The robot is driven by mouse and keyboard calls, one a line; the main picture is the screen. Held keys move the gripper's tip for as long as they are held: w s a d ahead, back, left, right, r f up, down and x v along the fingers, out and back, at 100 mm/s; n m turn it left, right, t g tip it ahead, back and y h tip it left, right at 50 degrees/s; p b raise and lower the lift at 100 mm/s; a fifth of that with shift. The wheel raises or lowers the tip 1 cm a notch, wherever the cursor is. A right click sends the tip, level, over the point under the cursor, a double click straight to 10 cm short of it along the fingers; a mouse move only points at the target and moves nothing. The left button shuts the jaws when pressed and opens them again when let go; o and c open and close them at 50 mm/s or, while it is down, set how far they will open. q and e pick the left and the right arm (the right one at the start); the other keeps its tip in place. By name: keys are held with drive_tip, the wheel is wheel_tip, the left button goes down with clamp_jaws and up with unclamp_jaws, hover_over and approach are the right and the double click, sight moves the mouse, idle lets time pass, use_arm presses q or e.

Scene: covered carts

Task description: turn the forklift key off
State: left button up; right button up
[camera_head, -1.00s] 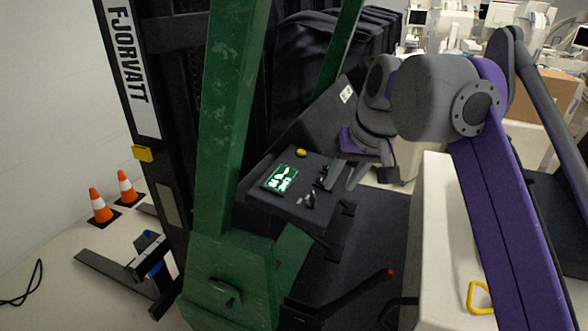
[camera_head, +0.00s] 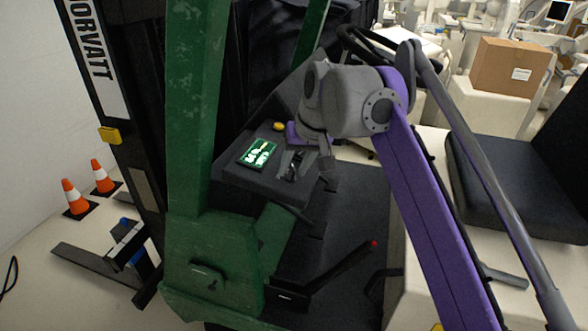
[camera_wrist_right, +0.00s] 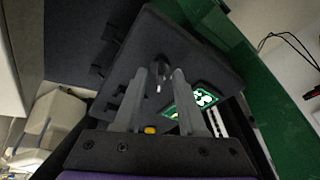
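The forklift's dark dash panel (camera_head: 235,172) carries a lit green display (camera_head: 258,153) and a round yellow button (camera_head: 278,126). My right gripper (camera_head: 290,165) is low over the panel, just right of the display. In the right wrist view its two fingers (camera_wrist_right: 162,76) are apart. A small light metallic piece, which looks like the key (camera_wrist_right: 159,88), shows in the gap between them. I cannot tell whether either finger touches it. In the head view the key is hard to make out among the dark fingers. My left gripper is not in view.
The forklift's green pillar (camera_head: 195,110) stands left of the panel. A lever with a red tip (camera_head: 374,243) rises below right. A black seat (camera_head: 505,185) and a cardboard box (camera_head: 510,66) are at the right. Two orange cones (camera_head: 73,195) stand at the left.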

drive_tip(key=shift+f, duration=0.1)
clamp_jaws()
